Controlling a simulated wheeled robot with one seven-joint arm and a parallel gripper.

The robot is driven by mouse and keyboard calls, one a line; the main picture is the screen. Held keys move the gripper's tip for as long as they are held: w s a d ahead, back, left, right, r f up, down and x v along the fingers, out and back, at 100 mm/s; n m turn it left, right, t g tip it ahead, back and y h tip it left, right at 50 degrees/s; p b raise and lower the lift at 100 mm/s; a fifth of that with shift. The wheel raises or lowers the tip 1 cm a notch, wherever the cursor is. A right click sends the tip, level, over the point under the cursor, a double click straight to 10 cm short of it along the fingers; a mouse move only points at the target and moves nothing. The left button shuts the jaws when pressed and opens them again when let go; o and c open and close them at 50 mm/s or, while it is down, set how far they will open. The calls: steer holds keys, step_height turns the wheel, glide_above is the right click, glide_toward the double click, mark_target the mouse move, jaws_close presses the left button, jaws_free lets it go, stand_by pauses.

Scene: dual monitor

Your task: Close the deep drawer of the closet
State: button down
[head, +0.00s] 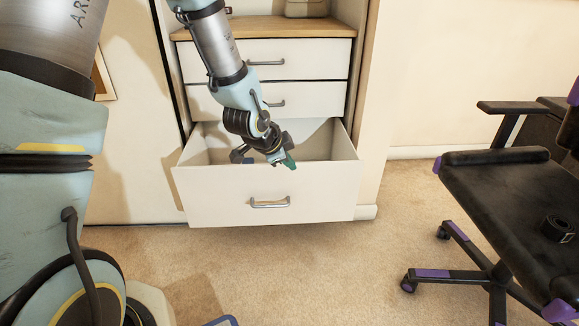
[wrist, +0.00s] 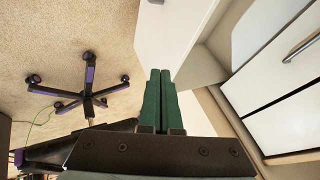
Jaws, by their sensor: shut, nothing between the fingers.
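The deep drawer (head: 225,208) is the bottom white drawer of the closet (head: 325,60) in the head view, and it stands pulled well out. Its silver handle (head: 269,202) is on the front panel. My gripper (head: 290,163) hangs over the drawer near the top edge of its front, with green fingers shut and nothing between them. In the wrist view the shut green fingers (wrist: 158,85) point toward the drawer's white front panel (wrist: 170,40). I cannot tell whether the fingertips touch the panel. Part of the drawer's inside is hidden by my arm.
Two shut drawers (head: 305,53) sit above the deep drawer. A black office chair with purple parts (head: 500,195) stands at the right, with a coiled belt on its seat (head: 557,228). The carpet (head: 310,270) in front of the drawer is largely clear.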

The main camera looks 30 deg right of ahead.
mark_target(298, 167)
steer(key=w+d+f, duration=0.1)
steer(key=f, duration=0.1)
steer(key=w+d+f+b, duration=0.1)
steer(key=w+d+f, duration=0.1)
steer(key=w+d+f+b, duration=0.1)
steer(key=d+f, duration=0.1)
steer(key=shift+w+d+f, duration=0.2)
steer(key=shift+w+f, duration=0.05)
steer(key=shift+w, duration=0.15)
steer(key=shift+w+d+r, duration=0.1)
steer(key=shift+w+d, duration=0.15)
steer(key=shift+w, duration=0.2)
